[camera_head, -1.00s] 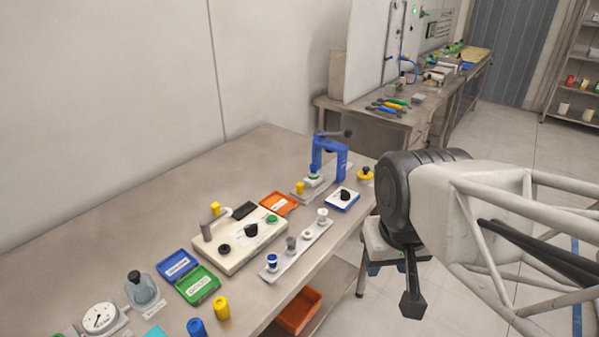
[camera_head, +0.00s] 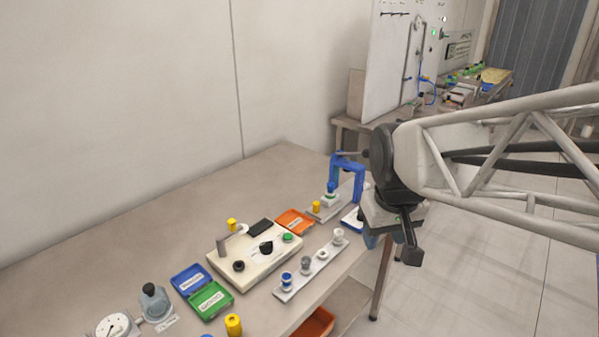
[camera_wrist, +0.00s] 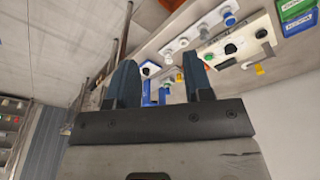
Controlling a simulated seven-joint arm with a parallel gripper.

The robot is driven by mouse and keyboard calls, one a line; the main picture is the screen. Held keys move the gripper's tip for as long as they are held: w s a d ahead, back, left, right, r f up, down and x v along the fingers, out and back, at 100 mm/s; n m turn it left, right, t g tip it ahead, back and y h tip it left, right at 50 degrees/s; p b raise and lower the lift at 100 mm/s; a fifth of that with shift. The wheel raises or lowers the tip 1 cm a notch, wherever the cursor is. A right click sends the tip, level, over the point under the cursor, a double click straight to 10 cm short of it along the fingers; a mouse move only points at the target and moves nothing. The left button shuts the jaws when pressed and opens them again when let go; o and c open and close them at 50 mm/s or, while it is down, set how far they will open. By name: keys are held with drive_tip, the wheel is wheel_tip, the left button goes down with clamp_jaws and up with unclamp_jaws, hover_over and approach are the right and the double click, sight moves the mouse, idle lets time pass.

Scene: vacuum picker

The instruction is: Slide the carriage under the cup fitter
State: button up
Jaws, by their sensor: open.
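The cup fitter, a blue arched press (camera_head: 347,165), stands at the far right end of the bench on a grey base plate. My gripper (camera_head: 371,240) is in front of the bench's right end, partly hidden by my wrist. In the wrist view my gripper (camera_wrist: 161,75) is open with two dark fingers apart. The blue press (camera_wrist: 155,94) shows between them, mostly hidden.
A yellow cylinder (camera_head: 316,207) stands by the plate. An orange tray (camera_head: 295,222), a cream panel with knobs (camera_head: 263,262) and a strip with several small cups (camera_head: 312,264) lie to the left. The rear of the bench is clear.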

drive_tip(key=w+a+n, duration=0.1)
drive_tip(key=w+n, duration=0.1)
drive_tip(key=w, duration=0.9)
drive_tip(key=n+g, duration=0.2)
drive_tip(key=n, duration=0.3)
hover_over(316, 204)
drive_tip(key=f, duration=1.6)
drive_tip(key=shift+s+d, duration=0.15)
drive_tip(key=shift+s, duration=0.25)
drive_tip(key=shift+w+f, duration=0.4)
drive_tip(key=shift+f, duration=3.95)
drive_tip(key=shift+c, duration=0.2)
clamp_jaws()
